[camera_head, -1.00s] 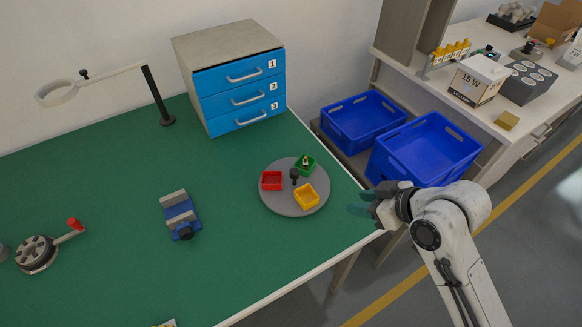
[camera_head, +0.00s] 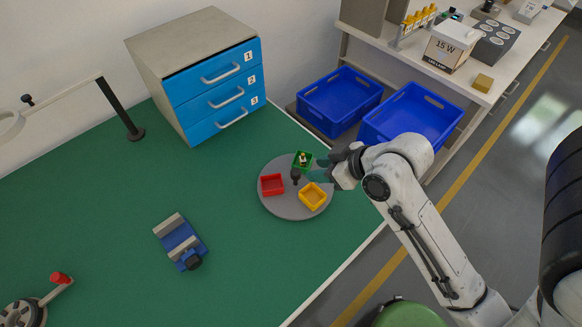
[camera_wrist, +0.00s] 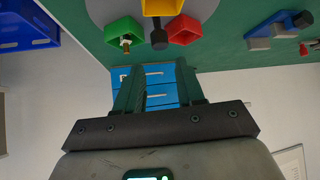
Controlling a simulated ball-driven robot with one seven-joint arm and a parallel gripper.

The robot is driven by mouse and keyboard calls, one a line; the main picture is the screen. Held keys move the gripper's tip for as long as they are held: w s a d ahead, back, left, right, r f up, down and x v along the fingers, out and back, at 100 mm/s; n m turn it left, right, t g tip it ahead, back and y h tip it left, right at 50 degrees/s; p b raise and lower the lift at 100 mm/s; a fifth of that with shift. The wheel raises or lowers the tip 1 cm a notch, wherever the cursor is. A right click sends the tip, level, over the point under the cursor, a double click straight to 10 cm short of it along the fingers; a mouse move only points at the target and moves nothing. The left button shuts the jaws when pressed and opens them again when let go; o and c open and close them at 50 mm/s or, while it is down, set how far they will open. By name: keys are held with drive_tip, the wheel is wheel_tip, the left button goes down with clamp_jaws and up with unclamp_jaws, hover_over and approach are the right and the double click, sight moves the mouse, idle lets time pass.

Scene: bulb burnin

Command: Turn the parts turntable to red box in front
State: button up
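The parts turntable (camera_head: 278,206) is a grey disc on the green bench near its right edge. On it are a red box (camera_head: 272,184) at the left, a yellow box (camera_head: 313,196) at the front right, and a green box (camera_head: 302,160) at the back with small parts inside. A black upright knob (camera_head: 296,177) stands between them; it also shows in the wrist view (camera_wrist: 159,38). My gripper (camera_head: 318,173) is over the disc's right side, right of the knob. In the wrist view my gripper (camera_wrist: 157,72) has its fingers apart with nothing between them. I cannot tell whether it touches anything.
A blue vise (camera_head: 180,242) stands left of the turntable. A blue drawer cabinet (camera_head: 215,92) stands behind, with a lamp (camera_head: 118,110) to its left. Blue crates (camera_head: 410,118) are beyond the bench's right edge.

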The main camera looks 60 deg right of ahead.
sight(297, 172)
drive_tip(key=x, duration=0.9)
drive_tip(key=shift+w+f, duration=0.25)
drive_tip(key=shift+c, duration=0.4)
clamp_jaws()
